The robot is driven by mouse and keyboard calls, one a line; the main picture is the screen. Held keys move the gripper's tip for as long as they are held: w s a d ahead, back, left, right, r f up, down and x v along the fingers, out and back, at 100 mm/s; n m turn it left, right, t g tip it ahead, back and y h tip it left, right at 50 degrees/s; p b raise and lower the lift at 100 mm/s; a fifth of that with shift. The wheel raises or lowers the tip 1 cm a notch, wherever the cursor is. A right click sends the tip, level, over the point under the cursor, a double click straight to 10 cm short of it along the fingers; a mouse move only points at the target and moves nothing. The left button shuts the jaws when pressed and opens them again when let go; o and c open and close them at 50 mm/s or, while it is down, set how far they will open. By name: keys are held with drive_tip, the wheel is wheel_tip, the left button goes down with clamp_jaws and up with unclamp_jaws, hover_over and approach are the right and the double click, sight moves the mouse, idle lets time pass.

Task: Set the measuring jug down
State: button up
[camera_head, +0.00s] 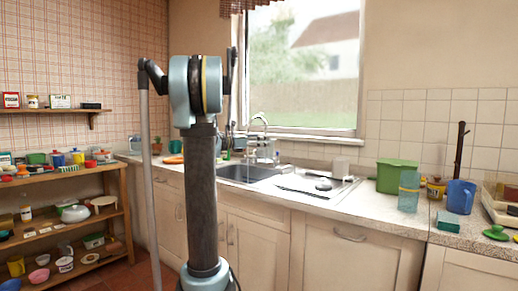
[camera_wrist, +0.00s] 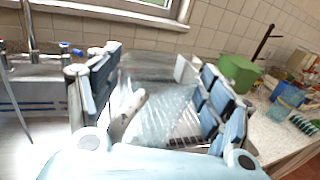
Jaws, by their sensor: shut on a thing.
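My gripper (camera_wrist: 157,88) shows in the wrist view, with its two fingers on either side of a clear, patterned vessel, which I take to be the measuring jug (camera_wrist: 168,115). The fingers are shut on it. A pale, rounded piece stands at the jug's left side; I cannot tell whether it belongs to the jug. The jug is over or near the metal draining board; I cannot tell whether its base touches anything. In the head view my arm stands in front, and I cannot make out the jug or gripper there.
The sink (camera_head: 248,172) and draining board (camera_head: 335,190) lie under the window. A white block (camera_head: 341,165) stands at the board's back. A green container (camera_head: 396,176), clear blue-green vessel (camera_head: 409,192) and blue jug (camera_head: 460,197) crowd the right counter. Loaded shelves (camera_head: 60,215) stand left.

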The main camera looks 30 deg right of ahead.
drive_tip(key=s+d+n+t, duration=0.1)
drive_tip(key=s+d+t, duration=0.15)
drive_tip(key=d, duration=0.75)
drive_tip(key=s+d+n+t, duration=0.2)
drive_tip(key=s+d, duration=0.2)
drive_tip(key=d, duration=0.6)
wheel_tip(320, 180, down, 10)
drive_tip(key=shift+w+f+y, duration=0.2)
drive_tip(key=shift+w+y, duration=0.05)
drive_tip(key=shift+y, duration=0.15)
drive_tip(key=shift+d, duration=0.1)
drive_tip(key=o, duration=2)
drive_tip(key=shift+f, duration=0.1)
drive_tip(key=shift+o, duration=0.2)
